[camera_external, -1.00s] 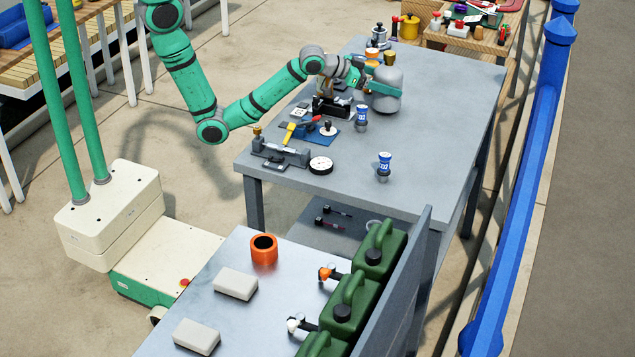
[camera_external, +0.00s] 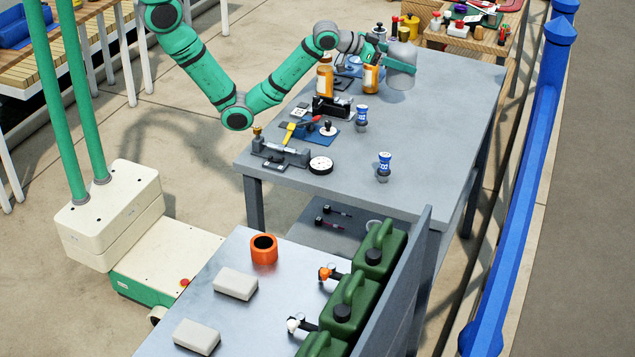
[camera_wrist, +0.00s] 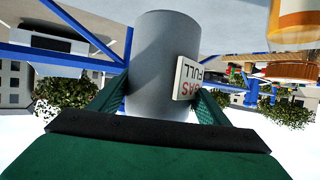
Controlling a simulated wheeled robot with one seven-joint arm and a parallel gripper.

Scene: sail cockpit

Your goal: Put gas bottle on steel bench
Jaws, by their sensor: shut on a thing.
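The gas bottle is a grey cylinder (camera_external: 402,74) with a rounded top, held above the grey table in the external view. In the wrist view the gas bottle (camera_wrist: 160,65) fills the middle, with a white tag reading "GAS FULL" on its right side. My gripper (camera_external: 388,59) is shut on it, one green finger on each side in the wrist view. The bottle looks upright and apart from the tabletop. The steel bench is probably the bare metal-topped surface (camera_external: 222,322) in the foreground; I cannot tell for sure.
The grey table (camera_external: 440,130) below my gripper holds orange bottles (camera_external: 325,76), blue-and-white canisters (camera_external: 361,117) and several tools. The foreground bench bears an orange ring (camera_external: 264,249), pale blocks (camera_external: 235,284) and green jerrycans (camera_external: 380,250) along its back panel. A blue railing (camera_external: 525,180) runs at the right.

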